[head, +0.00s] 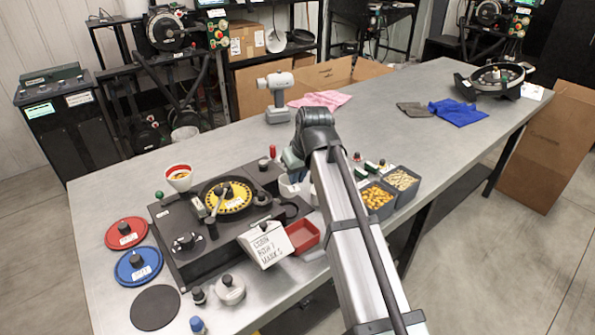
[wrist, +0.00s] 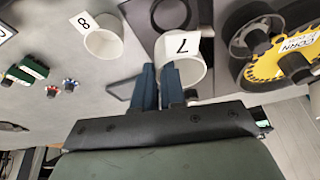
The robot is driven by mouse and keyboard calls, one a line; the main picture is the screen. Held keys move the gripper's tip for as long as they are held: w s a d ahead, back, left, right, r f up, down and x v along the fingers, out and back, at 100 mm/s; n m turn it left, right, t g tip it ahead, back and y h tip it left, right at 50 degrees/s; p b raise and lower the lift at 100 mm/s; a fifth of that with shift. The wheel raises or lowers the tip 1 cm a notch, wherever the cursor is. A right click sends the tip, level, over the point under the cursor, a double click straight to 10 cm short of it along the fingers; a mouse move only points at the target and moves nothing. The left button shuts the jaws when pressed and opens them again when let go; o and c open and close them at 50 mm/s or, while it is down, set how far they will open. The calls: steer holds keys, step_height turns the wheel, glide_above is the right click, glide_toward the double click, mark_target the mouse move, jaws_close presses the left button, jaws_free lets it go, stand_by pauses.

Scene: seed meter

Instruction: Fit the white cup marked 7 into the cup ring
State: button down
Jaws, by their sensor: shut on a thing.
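The white cup marked 7 (wrist: 190,62) is at my gripper (wrist: 159,70) in the wrist view, its open mouth showing. The two dark blue fingers are close together at the cup's edge, shut on it. In the head view a white cup (head: 287,188) shows just below my gripper, at the right side of the seed meter; its number cannot be read. A dark round ring (wrist: 153,14) lies beyond the cup in the wrist view, apart from it. I cannot tell for sure that this is the cup ring. My arm hides part of this area in the head view.
A white cup marked 8 (wrist: 104,43) stands to the left in the wrist view. The seed meter's yellow plate (head: 238,205) is beside my gripper.

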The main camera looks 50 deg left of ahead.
steer(key=shift+f, duration=2.25)
steer(key=shift+f, duration=1.1)
stand_by(1.1)
steer(key=c, duration=0.9)
jaws_free()
steer(key=shift+r, duration=3)
